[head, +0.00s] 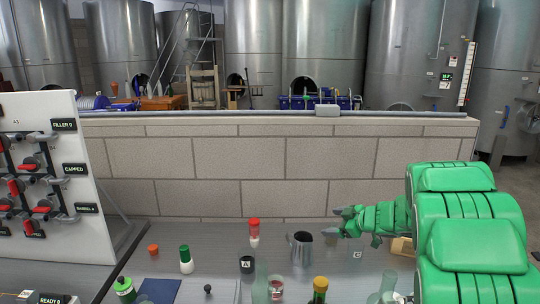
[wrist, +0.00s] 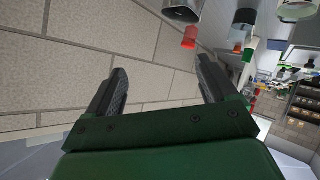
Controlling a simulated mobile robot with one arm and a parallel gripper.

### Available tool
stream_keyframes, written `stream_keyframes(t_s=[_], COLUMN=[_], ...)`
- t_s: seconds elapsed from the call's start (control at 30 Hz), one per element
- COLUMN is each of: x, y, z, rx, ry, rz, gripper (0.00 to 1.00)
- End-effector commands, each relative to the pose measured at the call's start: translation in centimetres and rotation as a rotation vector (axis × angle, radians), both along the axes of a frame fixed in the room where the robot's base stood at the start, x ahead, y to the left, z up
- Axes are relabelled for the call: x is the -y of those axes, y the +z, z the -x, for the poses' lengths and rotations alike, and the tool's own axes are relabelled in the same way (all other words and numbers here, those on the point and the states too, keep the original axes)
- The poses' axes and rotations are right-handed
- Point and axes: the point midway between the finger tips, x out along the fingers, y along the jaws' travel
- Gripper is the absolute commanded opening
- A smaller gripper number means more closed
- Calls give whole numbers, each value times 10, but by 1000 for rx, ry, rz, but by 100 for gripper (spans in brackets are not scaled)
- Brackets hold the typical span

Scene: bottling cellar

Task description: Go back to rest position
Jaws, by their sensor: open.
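My gripper (head: 340,221) is at the end of my green arm, above the back right part of the worktop, in front of the block wall (head: 290,177). Its two fingers point left in the head view. In the wrist view my gripper (wrist: 160,80) is open, with nothing between its fingers. A steel jug (head: 301,249) stands on the worktop just left of and below the gripper in the picture, apart from it. The arm hides part of the worktop's right side.
On the worktop (head: 215,270) stand a red-topped bottle (head: 253,232), a green-capped bottle (head: 186,260), a dark cup (head: 247,264), an orange cap (head: 153,249) and a gold-topped bottle (head: 319,289). A white valve panel (head: 50,150) rises at left. Steel tanks stand behind the wall.

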Motion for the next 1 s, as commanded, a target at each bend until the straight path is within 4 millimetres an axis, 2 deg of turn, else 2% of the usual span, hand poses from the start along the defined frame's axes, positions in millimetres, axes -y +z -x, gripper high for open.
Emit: stream_keyframes(t_s=[0.03, 0.2, 0.33, 0.47, 0.67, 0.8, 1.0], x=[8, 41, 66, 91, 121, 137, 147], y=[16, 61, 95, 126, 160, 178, 188], z=[-5, -15, -12, 0, 33, 66, 122], rx=[24, 81, 110, 123, 101, 64, -32], ry=[-55, -251, -397, -545, -756, -894, -1065], rz=[22, 83, 118, 141, 153, 148, 122], gripper=[86, 86, 86, 86, 86, 86, 86])
